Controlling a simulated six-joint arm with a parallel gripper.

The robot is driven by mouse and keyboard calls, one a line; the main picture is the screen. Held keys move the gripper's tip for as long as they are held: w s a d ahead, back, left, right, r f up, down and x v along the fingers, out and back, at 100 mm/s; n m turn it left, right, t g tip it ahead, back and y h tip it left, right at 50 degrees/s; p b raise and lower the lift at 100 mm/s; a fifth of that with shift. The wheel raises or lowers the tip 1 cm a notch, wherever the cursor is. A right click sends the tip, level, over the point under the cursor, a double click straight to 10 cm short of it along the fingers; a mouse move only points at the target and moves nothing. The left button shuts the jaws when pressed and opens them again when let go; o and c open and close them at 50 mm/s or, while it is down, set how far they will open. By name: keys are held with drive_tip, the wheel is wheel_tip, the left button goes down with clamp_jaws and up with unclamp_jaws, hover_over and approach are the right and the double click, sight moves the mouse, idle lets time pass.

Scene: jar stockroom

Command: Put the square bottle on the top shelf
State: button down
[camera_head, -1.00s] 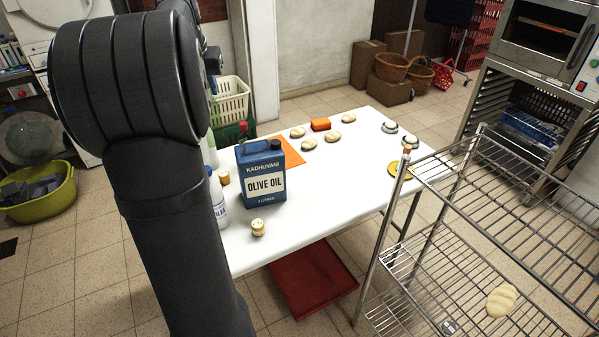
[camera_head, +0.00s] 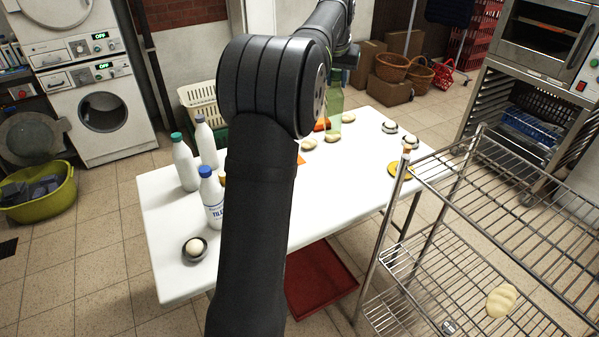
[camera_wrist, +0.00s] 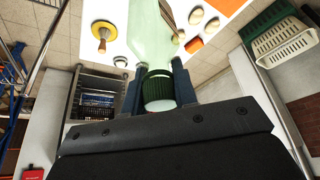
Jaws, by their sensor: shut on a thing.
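My gripper (camera_wrist: 158,85) is shut on a pale green, see-through bottle, taken to be the square bottle (camera_wrist: 150,32), at its dark green cap end. In the head view the bottle (camera_head: 335,108) hangs roughly upright beneath my gripper (camera_head: 342,74), over the far part of the white table; whether its base touches the table cannot be told. My arm covers part of this view. A wire rack stands at the right, with its top shelf (camera_head: 530,178) to the right of the bottle, and a lower shelf (camera_head: 410,272) below.
White bottles (camera_head: 184,162) and a dark dish with an egg (camera_head: 194,248) stand on the left of the table (camera_head: 165,285). Round buns (camera_head: 333,137), shakers (camera_head: 390,127) and a yellow object (camera_head: 400,172) are on its right. A rack post rises beside the table. Bread (camera_head: 500,300) lies on the lower shelf.

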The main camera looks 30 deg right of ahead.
sight(331, 129)
drive_tip(key=f, duration=1.6)
drive_tip(key=shift+w+a+f, duration=0.15)
drive_tip(key=shift+w+f, duration=0.1)
drive_tip(key=shift+f, duration=0.05)
drive_tip(key=w+a+f, duration=0.4)
drive_tip(key=w+f, duration=0.6)
drive_tip(key=f, duration=0.1)
drive_tip(key=shift+w+a, duration=0.2)
drive_tip(key=shift+a, duration=0.1)
drive_tip(key=c, duration=1.1)
unclamp_jaws()
drive_tip(key=shift+f, duration=0.15)
drive_tip(key=shift+c, duration=0.2)
drive_tip(key=v, duration=1.1)
drive_tip(key=shift+o, duration=0.4)
drive_tip(key=shift+s+a+r, duration=0.2)
drive_tip(key=shift+r, duration=0.35)
